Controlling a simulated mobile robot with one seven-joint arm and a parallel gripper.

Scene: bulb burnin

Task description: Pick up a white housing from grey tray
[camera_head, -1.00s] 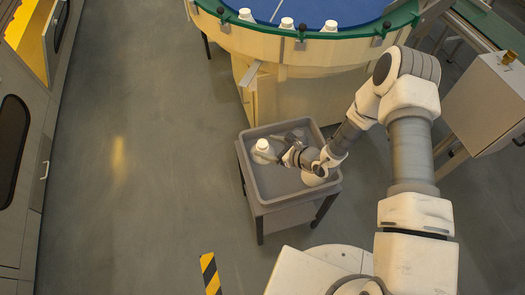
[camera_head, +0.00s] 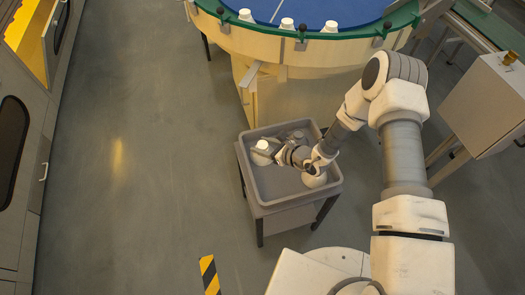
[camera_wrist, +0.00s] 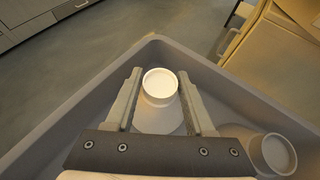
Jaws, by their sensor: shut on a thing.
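The grey tray (camera_head: 250,174) stands on a low stand in front of the round table. A white housing (camera_head: 262,147) is at its left side, wide at the base with a narrower round top. My gripper (camera_head: 268,153) reaches into the tray from the right. In the wrist view my gripper (camera_wrist: 160,76) has one finger on each side of this housing (camera_wrist: 160,84) and is shut on it. Whether its base is off the tray floor cannot be told. Another housing (camera_wrist: 272,154) lies in the tray to the right in the wrist view.
Several white housings, one of them here (camera_head: 287,24), stand along the rim of the round blue-topped table (camera_head: 305,8). The tray wall (camera_wrist: 92,88) rises close around my gripper. A grey control box (camera_head: 485,105) stands at the right. The floor (camera_head: 130,190) left of the tray is clear.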

